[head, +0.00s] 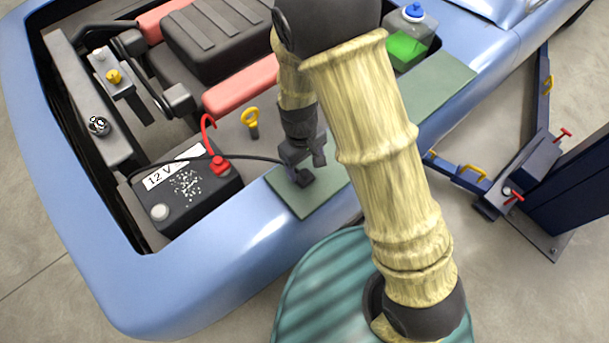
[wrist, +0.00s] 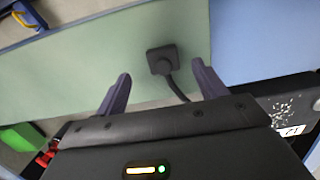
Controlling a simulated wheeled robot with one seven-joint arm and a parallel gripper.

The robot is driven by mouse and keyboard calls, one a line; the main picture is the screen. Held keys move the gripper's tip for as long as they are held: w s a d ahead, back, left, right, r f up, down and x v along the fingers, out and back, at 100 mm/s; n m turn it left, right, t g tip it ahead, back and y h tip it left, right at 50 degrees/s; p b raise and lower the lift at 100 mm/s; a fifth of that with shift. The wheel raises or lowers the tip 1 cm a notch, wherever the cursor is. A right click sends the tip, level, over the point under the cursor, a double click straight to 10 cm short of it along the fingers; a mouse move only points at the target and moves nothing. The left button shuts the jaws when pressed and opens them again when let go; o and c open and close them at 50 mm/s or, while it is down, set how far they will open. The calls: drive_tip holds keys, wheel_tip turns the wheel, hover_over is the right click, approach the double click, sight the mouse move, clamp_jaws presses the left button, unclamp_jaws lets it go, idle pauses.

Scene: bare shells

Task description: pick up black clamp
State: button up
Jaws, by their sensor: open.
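The black clamp (wrist: 162,60) is a small dark block at the end of a black cable. It lies on the green mat (wrist: 75,75) on the car's fender. In the wrist view it sits a little beyond and between the two fingertips of my gripper (wrist: 161,77). The fingers are apart and nothing is held. In the head view my gripper (head: 308,162) is over the mat, and the clamp (head: 300,178) shows just below it, partly hidden. The black cable (head: 255,158) runs from the clamp back toward the battery.
The 12 V battery (head: 185,190) stands at left with a red clamp (head: 220,166) on it. A yellow-handled dipstick (head: 251,118) stands upright nearby. A bottle with green liquid (head: 408,40) is at the mat's far end. A blue lift post (head: 575,175) is at right.

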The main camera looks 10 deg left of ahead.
sight(304, 171)
drive_tip(key=shift+s+a+f+p, duration=0.1)
drive_tip(key=shift+f+p, duration=0.4)
drive_tip(key=shift+f, duration=0.8)
drive_tip(key=shift+a+f+p, duration=0.1)
drive_tip(key=shift+f+p, duration=0.4)
drive_tip(key=shift+f, duration=0.8)
drive_tip(key=c, duration=1.2)
drive_tip(key=shift+o, duration=0.2)
drive_tip(key=shift+r, duration=0.1)
wheel_tip(304, 171, up, 10)
drive_tip(key=shift+f+b, duration=0.1)
drive_tip(key=shift+b, duration=0.9)
drive_tip(key=shift+d, duration=0.1)
